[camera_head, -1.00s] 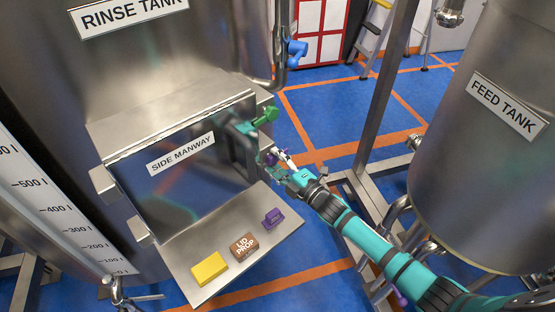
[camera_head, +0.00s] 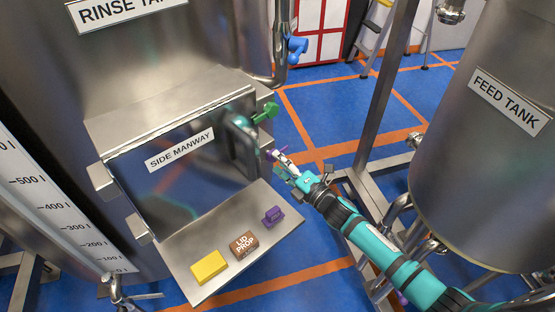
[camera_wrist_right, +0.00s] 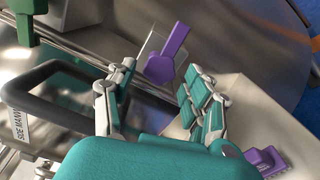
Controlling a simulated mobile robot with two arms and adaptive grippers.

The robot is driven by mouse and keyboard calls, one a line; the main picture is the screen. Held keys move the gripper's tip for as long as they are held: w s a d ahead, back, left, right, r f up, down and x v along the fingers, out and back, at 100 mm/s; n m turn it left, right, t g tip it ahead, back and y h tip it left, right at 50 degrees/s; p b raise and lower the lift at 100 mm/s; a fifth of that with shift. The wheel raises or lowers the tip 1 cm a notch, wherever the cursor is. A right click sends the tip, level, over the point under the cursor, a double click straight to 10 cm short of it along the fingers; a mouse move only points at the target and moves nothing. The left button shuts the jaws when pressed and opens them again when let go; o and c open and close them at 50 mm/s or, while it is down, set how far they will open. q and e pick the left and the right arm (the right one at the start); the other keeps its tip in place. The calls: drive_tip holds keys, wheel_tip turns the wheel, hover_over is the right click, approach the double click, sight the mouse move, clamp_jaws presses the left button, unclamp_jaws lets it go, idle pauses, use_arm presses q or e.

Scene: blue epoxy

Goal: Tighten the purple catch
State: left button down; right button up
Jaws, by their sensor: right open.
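The purple catch (camera_head: 272,154) is at the right edge of the side manway door (camera_head: 178,170), below the green catch (camera_head: 266,113). In the right wrist view the purple catch (camera_wrist_right: 168,55) is a flat lever with a rounded end, tilted, just beyond and between my fingertips. My right gripper (camera_head: 281,168) is open beside the catch, on its right in the head view. In the wrist view its two fingers (camera_wrist_right: 158,78) stand apart with nothing held. My left gripper is out of view.
A dark door handle (camera_head: 241,150) stands left of the catch. The shelf below (camera_head: 225,283) carries a yellow block (camera_head: 209,268), a brown lid prop (camera_head: 243,246) and a purple block (camera_head: 272,216). A steel frame post (camera_head: 383,95) and the feed tank (camera_head: 480,190) stand to the right.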

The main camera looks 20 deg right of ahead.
idle(0.3)
drive_tip(key=shift+x, duration=1.05)
